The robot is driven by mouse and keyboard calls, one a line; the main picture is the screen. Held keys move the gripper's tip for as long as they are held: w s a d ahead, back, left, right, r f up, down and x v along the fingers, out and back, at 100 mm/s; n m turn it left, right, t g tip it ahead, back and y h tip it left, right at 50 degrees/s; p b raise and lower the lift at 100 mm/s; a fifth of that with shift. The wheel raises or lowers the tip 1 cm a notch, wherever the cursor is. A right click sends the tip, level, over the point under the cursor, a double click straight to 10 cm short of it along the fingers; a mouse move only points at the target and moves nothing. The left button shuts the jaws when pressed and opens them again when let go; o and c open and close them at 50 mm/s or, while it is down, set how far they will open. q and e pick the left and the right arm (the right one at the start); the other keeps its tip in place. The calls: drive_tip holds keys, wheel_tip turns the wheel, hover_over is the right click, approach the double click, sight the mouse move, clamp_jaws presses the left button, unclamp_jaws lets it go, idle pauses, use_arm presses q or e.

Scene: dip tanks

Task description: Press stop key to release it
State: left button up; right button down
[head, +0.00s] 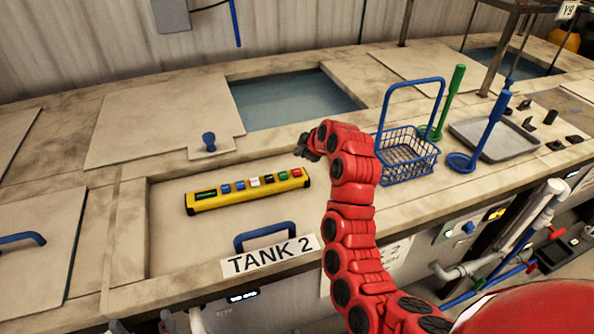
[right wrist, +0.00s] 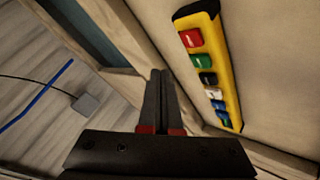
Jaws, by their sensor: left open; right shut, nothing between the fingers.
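A yellow key box (head: 205,204) with black ends lies on the Tank 2 cover. Its row has a dark display, blue, white, black and green keys, and a red key (head: 296,173) at the right end, which I take as the stop key. In the right wrist view the red key (right wrist: 191,39) carries a small white marking; I cannot tell whether it is pressed in. My right gripper (head: 303,146) is above and behind that end, apart from the box. Its fingers (right wrist: 161,75) are shut and empty, left of the keys. My left gripper is not in view.
A blue wire basket (head: 407,158) with a tall handle stands right of my right arm. A green-handled tool (head: 449,100) and a blue-handled tool (head: 492,125) are near a metal tray (head: 505,141). An open tank (head: 290,98) lies behind. The blue cover handle (head: 265,233) is in front.

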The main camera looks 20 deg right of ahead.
sight(300, 174)
wheel_tip(300, 174, down, 5)
drive_tip(key=shift+r+b, duration=0.1)
drive_tip(key=shift+b, duration=1.1)
idle(1.0)
drive_tip(key=shift+f+b, duration=0.4)
drive_tip(key=shift+b, duration=0.45)
drive_tip(key=shift+f+b, duration=0.45)
drive_tip(key=shift+b, duration=0.15)
idle(0.3)
drive_tip(key=shift+r, duration=0.1)
idle(0.4)
drive_tip(key=shift+r+b, duration=0.35)
drive_tip(key=shift+r, duration=0.45)
